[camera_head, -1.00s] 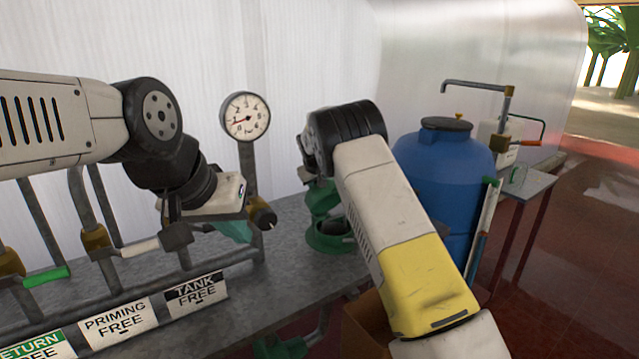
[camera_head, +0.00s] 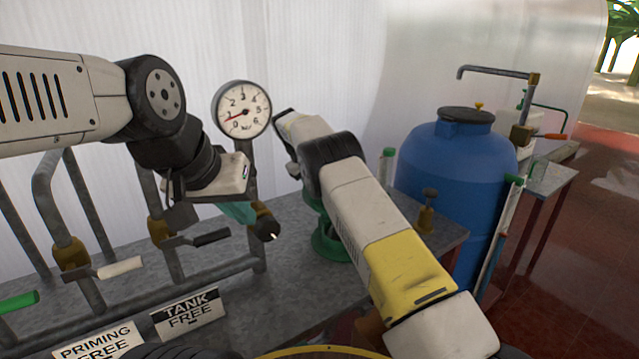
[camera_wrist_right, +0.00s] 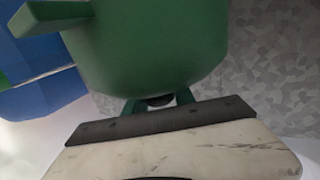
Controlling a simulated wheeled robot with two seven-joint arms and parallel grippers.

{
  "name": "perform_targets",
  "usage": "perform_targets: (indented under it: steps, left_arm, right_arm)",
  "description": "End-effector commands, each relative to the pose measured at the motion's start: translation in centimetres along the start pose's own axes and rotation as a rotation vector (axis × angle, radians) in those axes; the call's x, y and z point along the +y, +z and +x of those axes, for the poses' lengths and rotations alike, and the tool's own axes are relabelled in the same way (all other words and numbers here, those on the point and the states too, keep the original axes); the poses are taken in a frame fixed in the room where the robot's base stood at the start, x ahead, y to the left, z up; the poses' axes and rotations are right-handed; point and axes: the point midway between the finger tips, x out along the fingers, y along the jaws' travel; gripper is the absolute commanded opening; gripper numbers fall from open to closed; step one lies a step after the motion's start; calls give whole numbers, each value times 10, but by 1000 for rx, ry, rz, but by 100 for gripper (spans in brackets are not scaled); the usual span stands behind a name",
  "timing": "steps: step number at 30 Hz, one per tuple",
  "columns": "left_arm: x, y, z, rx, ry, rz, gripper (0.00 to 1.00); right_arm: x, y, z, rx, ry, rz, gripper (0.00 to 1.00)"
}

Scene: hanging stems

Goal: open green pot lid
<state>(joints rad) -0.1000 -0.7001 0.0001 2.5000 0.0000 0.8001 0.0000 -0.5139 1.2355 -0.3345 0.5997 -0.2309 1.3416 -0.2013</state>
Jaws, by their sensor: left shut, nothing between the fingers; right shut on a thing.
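The green pot (camera_head: 330,248) stands on the grey bench, partly hidden behind my right arm in the head view. In the right wrist view its rounded green body (camera_wrist_right: 150,45) fills the upper middle, with a green bar sticking out at left. My right gripper (camera_wrist_right: 158,103) is right against the pot, its green fingers shut on a small dark part there. The pot hides much of the fingertips, and I cannot tell whether the lid is raised. In the head view the right fingers are hidden. My left gripper (camera_head: 240,212) is shut and empty near the gauge post.
A pressure gauge (camera_head: 242,110) stands behind the left gripper. Pipes with lever valves (camera_head: 120,267) and signs (camera_head: 188,312) line the left. A blue tank (camera_head: 455,170) stands right of my right arm, with a small brass valve (camera_head: 427,210) on the bench before it.

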Motion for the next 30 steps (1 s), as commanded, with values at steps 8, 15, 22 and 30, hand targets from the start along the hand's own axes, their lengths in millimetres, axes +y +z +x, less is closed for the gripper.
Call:
perform_targets:
  steps: [8,15,22,30]
  left_arm:
    - [0,0,0,0,0,0,0]
    - [0,0,0,0,0,0,0]
    - [0,0,0,0,0,0,0]
    - [0,0,0,0,0,0,0]
  right_arm:
    - [-2,0,4,-38,0,-14,0]
    - [-3,1,5,-49,-1,-19,0]
    - [-3,1,5,-50,-1,-19,0]
    - [-2,1,5,-49,-1,-19,50]
